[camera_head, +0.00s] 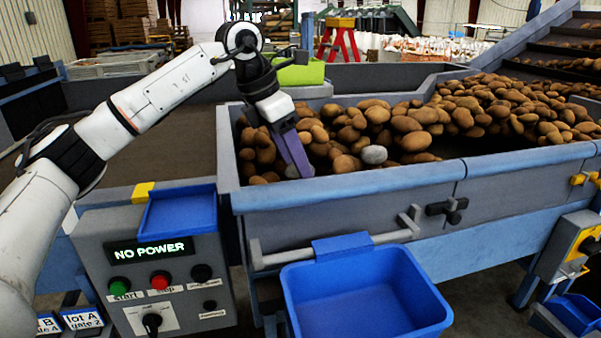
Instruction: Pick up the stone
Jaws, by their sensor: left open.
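A grey stone (374,154) lies on top of the brown potatoes (405,124) in the grader's hopper, near its front wall. My left gripper (300,172) points down into the left part of the hopper, with its purple fingers low among the potatoes. It is open, to the left of the grey stone and apart from it. A small greyish lump (291,171) shows beside the fingertips; I cannot tell whether it is a stone or a potato. My right gripper is not in view.
The hopper's blue-grey front rim (345,189) stands close to the fingers. An empty blue bin (365,300) hangs in front of it. A control box (150,270) reading "NO POWER" stands at left. A green container (300,70) sits behind the hopper.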

